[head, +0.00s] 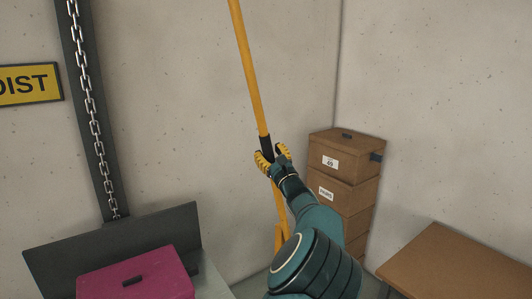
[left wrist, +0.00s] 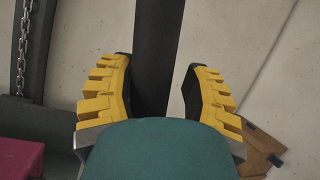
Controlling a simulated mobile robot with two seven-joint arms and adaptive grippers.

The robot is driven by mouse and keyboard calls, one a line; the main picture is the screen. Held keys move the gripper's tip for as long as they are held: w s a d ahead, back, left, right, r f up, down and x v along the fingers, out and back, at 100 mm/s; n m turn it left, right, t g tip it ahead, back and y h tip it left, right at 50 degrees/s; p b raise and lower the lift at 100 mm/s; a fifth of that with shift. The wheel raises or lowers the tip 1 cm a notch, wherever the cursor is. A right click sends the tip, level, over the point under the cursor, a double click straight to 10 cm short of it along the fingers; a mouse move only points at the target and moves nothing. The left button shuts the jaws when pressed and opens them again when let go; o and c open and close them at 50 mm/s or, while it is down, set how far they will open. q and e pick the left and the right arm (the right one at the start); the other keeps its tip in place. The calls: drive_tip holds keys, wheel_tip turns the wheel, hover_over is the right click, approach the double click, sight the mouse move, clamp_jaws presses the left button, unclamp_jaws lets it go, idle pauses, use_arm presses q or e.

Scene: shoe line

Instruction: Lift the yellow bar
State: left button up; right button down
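The yellow bar (head: 249,70) is a long, slightly tilted pole in front of the wall, with a black grip section (head: 265,143) partway down. Its top runs out of the head view, and its lower part is partly hidden by my arm. My left gripper (head: 272,157) is at the black section, with its yellow fingers on either side of it. In the left wrist view the black section (left wrist: 158,35) stands between the open fingers, close to the left one with a clear gap to the right one. My right gripper is not in view.
Stacked brown boxes (head: 345,157) stand in the corner right of the arm. A brown tabletop (head: 455,270) is at lower right. A magenta box (head: 140,276) is at lower left by a dark panel (head: 120,246). A chain (head: 89,100) hangs at left, beside a yellow sign (head: 28,85).

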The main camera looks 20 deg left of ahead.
use_arm(q)
drive_tip(key=shift+o, duration=0.6)
drive_tip(key=shift+d+r, duration=0.1)
drive_tip(key=shift+r, duration=0.05)
drive_tip(key=shift+s+a, duration=0.1)
drive_tip(key=shift+a, duration=0.3)
drive_tip(key=v, duration=1.2)
drive_tip(key=shift+d, duration=0.15)
